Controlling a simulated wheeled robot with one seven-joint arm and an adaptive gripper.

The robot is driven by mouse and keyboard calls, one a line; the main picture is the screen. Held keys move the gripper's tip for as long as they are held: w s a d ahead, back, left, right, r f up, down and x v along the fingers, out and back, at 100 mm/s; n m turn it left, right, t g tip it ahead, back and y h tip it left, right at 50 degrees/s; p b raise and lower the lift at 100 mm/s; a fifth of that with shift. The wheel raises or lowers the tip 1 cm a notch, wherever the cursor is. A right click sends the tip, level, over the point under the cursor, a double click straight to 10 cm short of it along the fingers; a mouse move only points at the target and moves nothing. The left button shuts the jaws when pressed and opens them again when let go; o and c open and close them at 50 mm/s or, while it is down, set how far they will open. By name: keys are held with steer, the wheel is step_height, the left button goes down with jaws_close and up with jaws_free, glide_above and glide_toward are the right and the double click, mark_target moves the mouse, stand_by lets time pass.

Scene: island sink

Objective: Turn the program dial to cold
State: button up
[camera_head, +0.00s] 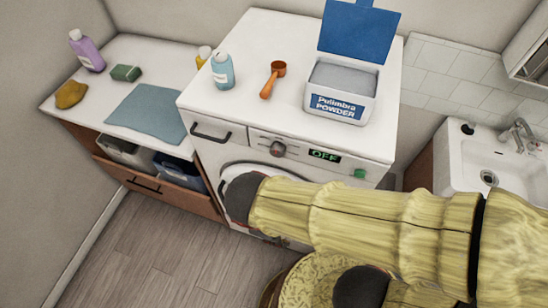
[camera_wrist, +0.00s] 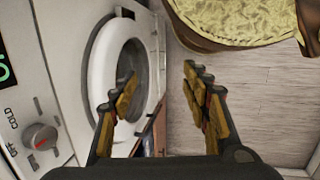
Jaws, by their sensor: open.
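The program dial (camera_head: 277,148) is a grey knob on the front panel of the white washing machine (camera_head: 235,110). The display (camera_head: 325,155) to its right reads OFF in green. In the wrist view the dial (camera_wrist: 40,136) is at the lower left, with a red mark on its face and printed COLD and OFF labels beside it. My gripper (camera_wrist: 158,88) is open and empty, its two fingers apart, to the right of the dial and not touching it. The round door (camera_wrist: 108,75) is behind the left finger. In the head view my arm crosses before the machine; I cannot make out the fingers there.
On the machine's top stand a powder box (camera_head: 340,90) with a raised blue lid, an orange scoop (camera_head: 272,80) and a blue bottle (camera_head: 222,70). A drawer handle (camera_head: 211,132) is left of the dial, a green button (camera_head: 360,174) right. A sink (camera_head: 488,165) stands at right.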

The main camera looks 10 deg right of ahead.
step_height(320, 180, down, 4)
steer(key=d+n+t+h, duration=0.2)
steer(key=n+h, duration=0.2)
steer(key=n, duration=0.3)
steer(key=n+t+h, duration=0.2)
steer(key=n+t, duration=1)
steer(key=n, duration=0.1)
glide_toward(276, 154)
steer(key=shift+b+x, duration=1)
steer(key=shift+x, duration=3.3)
steer(key=shift+c, duration=1.3)
steer(key=c, duration=0.9)
